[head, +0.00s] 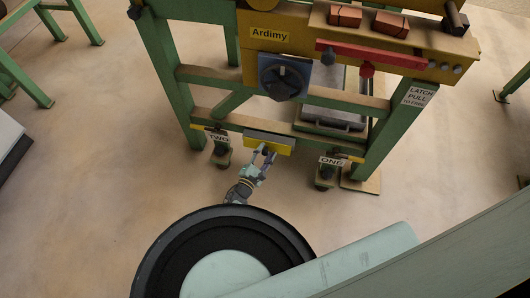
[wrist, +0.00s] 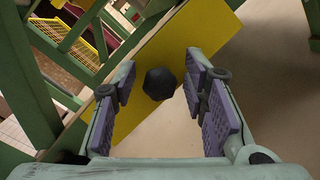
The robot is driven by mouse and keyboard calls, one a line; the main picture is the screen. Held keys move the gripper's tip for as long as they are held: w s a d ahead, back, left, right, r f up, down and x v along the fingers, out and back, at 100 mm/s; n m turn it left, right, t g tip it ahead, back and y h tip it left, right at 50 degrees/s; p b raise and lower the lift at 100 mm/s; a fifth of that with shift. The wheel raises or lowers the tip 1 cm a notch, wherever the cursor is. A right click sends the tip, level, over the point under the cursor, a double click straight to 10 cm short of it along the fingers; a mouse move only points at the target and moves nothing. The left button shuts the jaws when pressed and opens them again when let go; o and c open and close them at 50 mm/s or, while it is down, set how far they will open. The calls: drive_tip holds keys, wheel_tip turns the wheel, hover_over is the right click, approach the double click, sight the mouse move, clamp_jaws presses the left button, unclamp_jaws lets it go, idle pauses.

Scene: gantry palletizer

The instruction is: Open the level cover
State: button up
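A yellow panel (head: 283,147) with a grey top sits low on the front of the green frame, between the signs TWO and ONE; it seems to be the level cover. In the wrist view the yellow panel (wrist: 205,35) runs diagonally and bears a dark faceted knob (wrist: 159,84). My gripper (head: 264,153) is at the panel's front in the head view. In the wrist view my gripper (wrist: 161,76) is open, with purple-padded fingers on either side of the knob. I see gaps between knob and pads; the depth between them is unclear. The panel appears closed.
Above are a blue-grey rotary dial (head: 283,77), a red bar (head: 372,56) and a sign reading LATCH PULL TO OPEN (head: 418,96). Dark feet (head: 221,152) stand left and right of the panel. The floor (head: 110,165) in front is clear.

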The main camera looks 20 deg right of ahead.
clamp_jaws()
